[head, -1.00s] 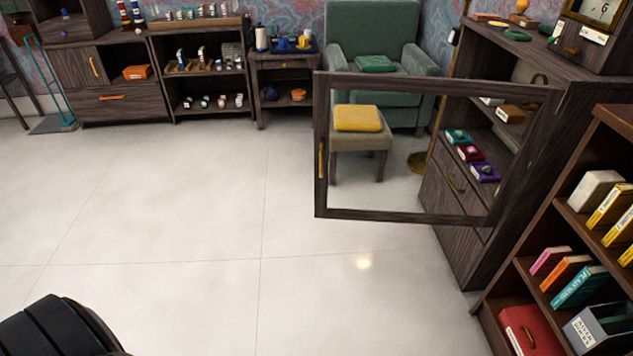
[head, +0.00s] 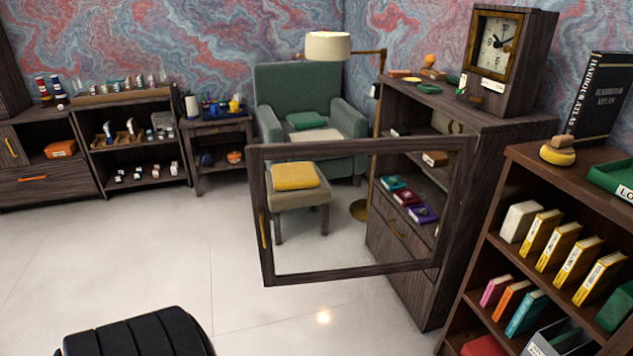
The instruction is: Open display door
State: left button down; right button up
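The display door (head: 257,215) has a dark wood frame around a see-through panel. It stands wide open, swung out from the dark wood display cabinet (head: 500,165) at the right. A slim brass handle (head: 263,230) is on the door's free left edge. Through and beside the door I see small teal, red and purple boxes (head: 408,200) on a cabinet shelf. Nothing is touching the door that I can see. Neither of my grippers is in view. A black rounded part at the bottom left seems to be mine.
A stool with a yellow cushion (head: 294,176) stands behind the door, near a green armchair (head: 298,85) and a floor lamp (head: 328,45). A bookcase (head: 560,172) stands close at the right. The pale floor (head: 120,255) left of the door is clear.

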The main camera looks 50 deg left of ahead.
aim_at(256, 154)
jog(key=j+z, duration=0.2)
jog(key=j, duration=0.25)
jog(key=j+z, duration=0.2)
jog(key=j, duration=0.2)
jog(key=k+j+z, duration=0.2)
jog(key=j, duration=0.2)
jog(key=j+z, duration=0.2)
jog(key=j, duration=0.2)
jog(key=k+j+z, duration=0.2)
jog(key=j, duration=0.15)
jog(key=k+j+z, duration=0.2)
jog(key=j, duration=0.2)
